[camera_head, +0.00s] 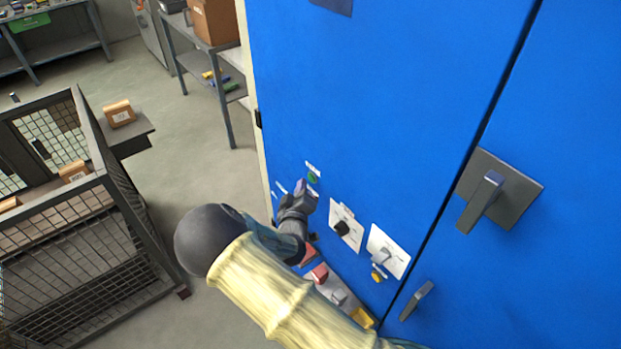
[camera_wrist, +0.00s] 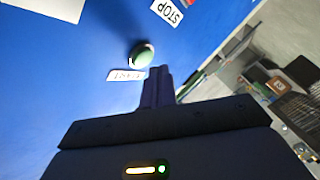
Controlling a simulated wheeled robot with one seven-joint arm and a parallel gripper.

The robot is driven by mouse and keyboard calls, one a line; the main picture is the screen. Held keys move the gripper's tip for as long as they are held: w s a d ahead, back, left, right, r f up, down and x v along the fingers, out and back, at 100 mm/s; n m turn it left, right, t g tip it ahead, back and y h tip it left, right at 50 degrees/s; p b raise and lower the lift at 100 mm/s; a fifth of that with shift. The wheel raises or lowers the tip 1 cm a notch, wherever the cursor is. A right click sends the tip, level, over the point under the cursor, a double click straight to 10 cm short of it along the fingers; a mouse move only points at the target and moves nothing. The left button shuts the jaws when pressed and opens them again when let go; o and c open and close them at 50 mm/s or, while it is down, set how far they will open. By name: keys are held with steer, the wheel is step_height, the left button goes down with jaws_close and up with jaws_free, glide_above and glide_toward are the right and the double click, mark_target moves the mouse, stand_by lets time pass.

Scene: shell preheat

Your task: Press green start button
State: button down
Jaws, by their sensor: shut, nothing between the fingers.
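The green start button (camera_head: 313,178) is on the blue cabinet front, with a small white label beside it. In the wrist view the green button (camera_wrist: 142,55) has a pale rim and sits just beyond my fingertips, slightly left of them. Its label (camera_wrist: 126,75) lies beside it. My gripper (camera_head: 303,188) is shut and empty, with its fingertips close to the button in the head view. The closed fingers also show in the wrist view (camera_wrist: 160,71). The button's face is visible and not covered; I cannot tell the remaining gap to the panel.
A STOP label (camera_wrist: 167,11) is near the green button. A black knob (camera_head: 342,228), a switch plate (camera_head: 388,252) and a ledge with coloured blocks (camera_head: 338,297) are right of and below my gripper. A cabinet handle (camera_head: 482,200) sticks out at right. A mesh cage (camera_head: 75,235) stands left.

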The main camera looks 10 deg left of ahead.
steer(key=shift+w+d, duration=0.1)
stand_by(0.7)
steer(key=shift+w+d, duration=0.2)
steer(key=shift+w, duration=0.05)
steer(key=shift+w+d, duration=0.3)
stand_by(1.1)
steer(key=shift+s+a+b, duration=0.1)
steer(key=shift+b, duration=0.2)
steer(key=shift+s+a, duration=0.5)
steer(key=shift+s, duration=0.05)
steer(key=s+a, duration=0.3)
steer(key=shift+s+a, duration=0.1)
steer(key=shift+s, duration=0.3)
stand_by(0.9)
